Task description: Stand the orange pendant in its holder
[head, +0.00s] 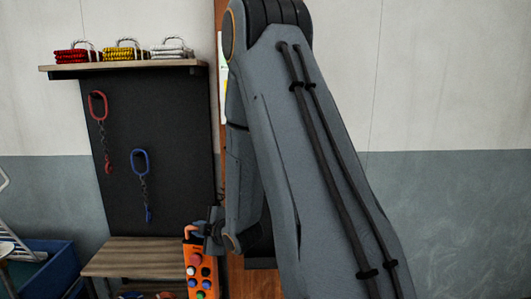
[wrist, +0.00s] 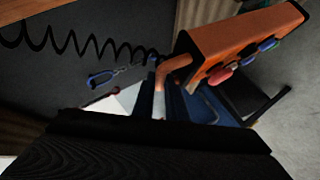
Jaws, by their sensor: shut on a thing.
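The orange pendant (head: 200,275) hangs below my gripper (head: 209,234) in the head view, with coloured buttons on its face. Its lower end is cut off by the picture's bottom edge. In the wrist view the pendant (wrist: 240,45) lies tilted toward the upper right, with red, green and blue buttons on its side. My gripper (wrist: 168,100) is shut on the bent orange loop at the pendant's end. I cannot make out the holder in either view.
A black coiled cable (wrist: 85,42) runs to the pendant's end. A wooden bench (head: 130,260) stands left of the pendant, before a dark board (head: 150,190) with red and blue hooks on chains. A shelf (head: 125,67) holds rope bundles. A blue crate (head: 45,268) stands far left.

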